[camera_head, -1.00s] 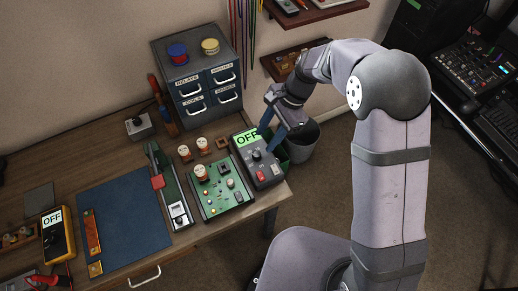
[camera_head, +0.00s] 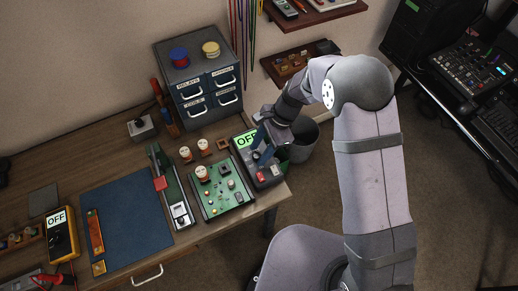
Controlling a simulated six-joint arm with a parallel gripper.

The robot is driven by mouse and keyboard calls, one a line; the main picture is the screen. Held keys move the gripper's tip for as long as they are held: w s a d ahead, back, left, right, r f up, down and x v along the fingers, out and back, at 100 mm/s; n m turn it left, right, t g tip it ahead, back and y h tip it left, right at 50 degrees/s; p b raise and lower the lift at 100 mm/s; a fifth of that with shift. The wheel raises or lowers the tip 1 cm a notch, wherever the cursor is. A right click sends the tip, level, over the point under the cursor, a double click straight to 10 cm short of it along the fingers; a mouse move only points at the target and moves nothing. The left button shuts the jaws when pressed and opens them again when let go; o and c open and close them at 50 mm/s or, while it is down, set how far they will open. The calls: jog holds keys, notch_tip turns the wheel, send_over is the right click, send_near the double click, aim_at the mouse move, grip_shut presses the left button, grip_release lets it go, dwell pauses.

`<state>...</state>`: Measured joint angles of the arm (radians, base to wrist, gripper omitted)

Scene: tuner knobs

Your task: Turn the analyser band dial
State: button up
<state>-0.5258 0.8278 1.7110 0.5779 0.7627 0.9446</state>
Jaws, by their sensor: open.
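A grey device (camera_head: 274,179) with a green screen (camera_head: 246,140) reading OFF stands at the right end of the desk; I take it for the analyser. It has a red rocker switch and a light button low on its face. My gripper (camera_head: 262,153) is open, with its blue fingers over the middle of this face, beside the screen. The fingers hide the dark dial there. I cannot tell whether they touch the dial or are around it.
A green circuit board (camera_head: 222,190) with several parts lies just left of the device. A grey drawer cabinet (camera_head: 200,80) stands behind. A yellow meter (camera_head: 60,236) reading OFF is at far left. The blue mat (camera_head: 128,220) is mostly bare. A bin (camera_head: 303,140) stands beyond the desk's right edge.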

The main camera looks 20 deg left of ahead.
jog(key=shift+s+a+f, duration=0.1)
jog(key=shift+f, duration=0.25)
grip_shut()
jog(key=shift+n, duration=0.3)
jog(key=n, duration=0.2)
jog(key=n+g+h+b, duration=0.1)
jog(key=n, duration=0.1)
jog(key=shift+w+a+f+h, duration=0.1)
jog(key=shift+w+a+h, duration=0.1)
jog(key=shift+h, duration=0.1)
jog(key=n+h, duration=0.1)
jog(key=n, duration=0.1)
jog(key=n+h+b, duration=0.1)
jog(key=n, duration=0.2)
jog(key=shift+a+b, duration=0.15)
jog(key=shift+b, duration=0.15)
jog(key=shift+n, duration=0.3)
